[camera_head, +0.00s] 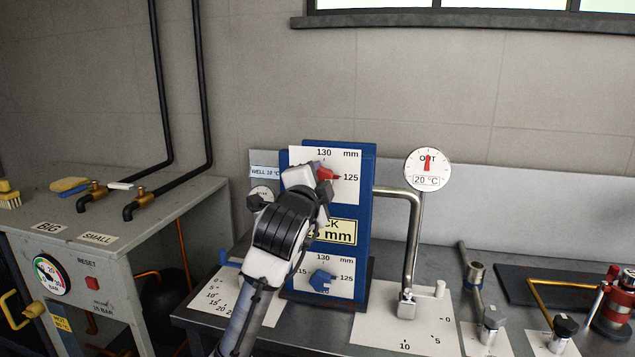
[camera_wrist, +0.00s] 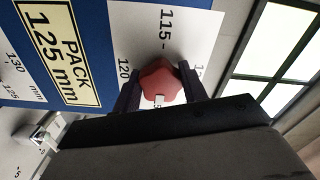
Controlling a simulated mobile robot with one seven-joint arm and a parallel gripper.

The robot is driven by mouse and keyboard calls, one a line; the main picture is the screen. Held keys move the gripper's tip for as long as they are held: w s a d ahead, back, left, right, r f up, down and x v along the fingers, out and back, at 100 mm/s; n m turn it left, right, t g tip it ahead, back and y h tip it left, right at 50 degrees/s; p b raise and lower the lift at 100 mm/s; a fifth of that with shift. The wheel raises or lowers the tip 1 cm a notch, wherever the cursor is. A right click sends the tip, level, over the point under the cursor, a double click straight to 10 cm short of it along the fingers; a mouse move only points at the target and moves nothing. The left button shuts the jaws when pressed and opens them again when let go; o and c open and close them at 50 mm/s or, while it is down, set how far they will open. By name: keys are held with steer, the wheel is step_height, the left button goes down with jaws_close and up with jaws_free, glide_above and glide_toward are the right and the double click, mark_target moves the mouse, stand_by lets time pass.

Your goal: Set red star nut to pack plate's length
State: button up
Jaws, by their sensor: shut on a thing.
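The red star nut (camera_head: 327,173) is on the upper white scale of the blue board, partly hidden by my gripper (camera_head: 315,177). The scale shows 130 at the top and 125 at the right. The nut also shows in the wrist view (camera_wrist: 160,82), where my gripper (camera_wrist: 160,90) is shut on it, one finger on each side. Its white mark (camera_wrist: 159,100) points opposite the 115, towards the 125 side. The digits below the mark are mostly hidden. The pack plate (camera_wrist: 58,50) reads PACK 125 mm; in the head view, my arm partly covers this plate (camera_head: 343,232).
A blue star nut (camera_head: 322,281) sits on the lower scale. A bent metal pipe (camera_head: 414,240) and a round 20 °C dial (camera_head: 427,170) stand right of the board. A counter with brass taps (camera_head: 140,197) is at the left.

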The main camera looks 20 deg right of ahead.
steer(key=o, duration=1)
steer(key=shift+c, duration=0.2)
steer(key=b+v, duration=0.3)
steer(key=v, duration=1)
steer(key=shift+s+a, duration=0.25)
steer(key=shift+s, duration=0.1)
